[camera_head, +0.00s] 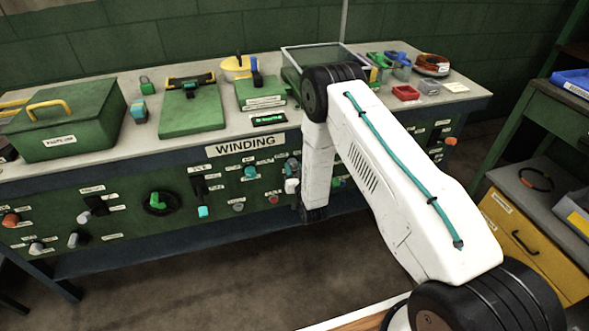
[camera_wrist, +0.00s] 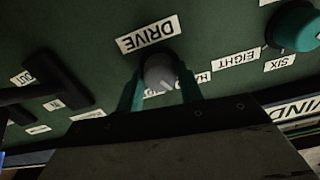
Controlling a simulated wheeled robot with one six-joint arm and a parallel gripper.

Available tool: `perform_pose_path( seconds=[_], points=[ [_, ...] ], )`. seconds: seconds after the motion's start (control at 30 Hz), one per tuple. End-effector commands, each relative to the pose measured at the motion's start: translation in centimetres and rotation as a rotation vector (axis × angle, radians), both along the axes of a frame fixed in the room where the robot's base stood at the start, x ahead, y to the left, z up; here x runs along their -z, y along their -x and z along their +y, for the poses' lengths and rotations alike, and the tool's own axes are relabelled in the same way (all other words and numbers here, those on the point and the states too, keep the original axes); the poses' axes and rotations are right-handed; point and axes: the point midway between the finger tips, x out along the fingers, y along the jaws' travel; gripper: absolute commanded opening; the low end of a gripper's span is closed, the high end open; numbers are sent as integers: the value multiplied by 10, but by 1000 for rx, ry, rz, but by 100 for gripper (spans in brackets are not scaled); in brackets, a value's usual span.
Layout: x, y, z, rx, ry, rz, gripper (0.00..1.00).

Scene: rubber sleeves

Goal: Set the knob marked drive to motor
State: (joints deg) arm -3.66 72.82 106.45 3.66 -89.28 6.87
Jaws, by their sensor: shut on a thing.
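The drive knob (camera_wrist: 160,70) is a small grey round knob on the green panel, under a label reading DRIVE (camera_wrist: 147,34) that appears upside down in the wrist view. My gripper (camera_wrist: 160,86) has its two teal fingers on either side of the knob and is shut on it. A small label (camera_wrist: 204,77) beside the knob is partly covered by a finger, and another below it is mostly hidden. I cannot read the word motor or tell the knob's exact setting. In the head view my arm crosses the panel right of the WINDING sign (camera_head: 245,145).
A teal knob (camera_wrist: 293,27) with EIGHT and SIX labels sits to the right in the wrist view. A black handle (camera_wrist: 62,80) juts out on the left. The bench top (camera_head: 150,130) above the panel holds a green toolbox (camera_head: 70,128) and a glass-sided box.

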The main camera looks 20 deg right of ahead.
Motion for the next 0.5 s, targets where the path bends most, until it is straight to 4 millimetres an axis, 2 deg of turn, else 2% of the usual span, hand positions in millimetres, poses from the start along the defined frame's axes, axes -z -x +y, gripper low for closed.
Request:
perform_pose_path(
  seconds=[0.5],
  points=[
    [0, 0, 0, 1, -463, 1, 14]
  ],
)
